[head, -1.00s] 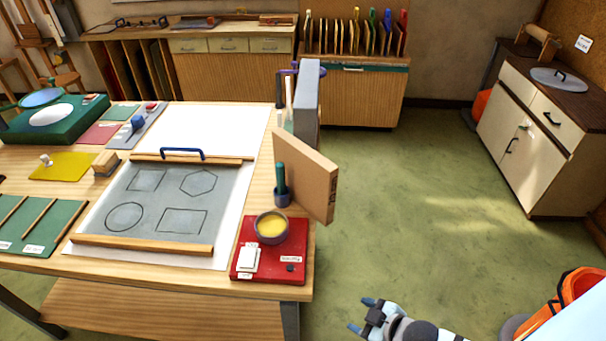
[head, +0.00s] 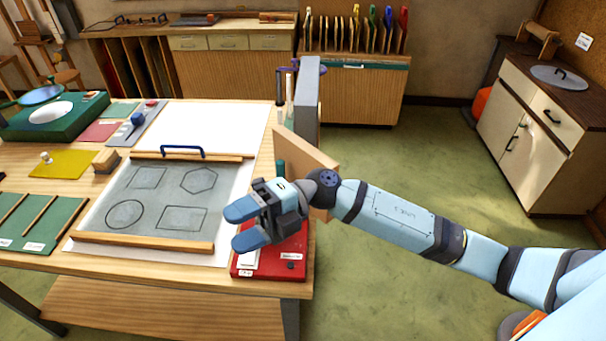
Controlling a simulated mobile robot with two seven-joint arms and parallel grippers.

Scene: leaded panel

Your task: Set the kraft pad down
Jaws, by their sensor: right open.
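The kraft pad (head: 308,156), a flat tan-brown block, stands upright and slightly turned at the right edge of the worktable (head: 120,274). Its lower part is hidden behind my right arm in the head view. My right gripper (head: 246,225) is open, with its two light-blue fingers pointing left. In the picture it lies in front of the red tray, left of and below the pad. Nothing shows between its fingers. My left gripper is out of view.
The red tray (head: 296,244) is partly covered by my gripper. A grey leaded panel (head: 165,195) with drawn shapes lies between wooden bars. A grey upright slab (head: 306,95) stands behind the pad. Open green floor (head: 420,170) lies to the right.

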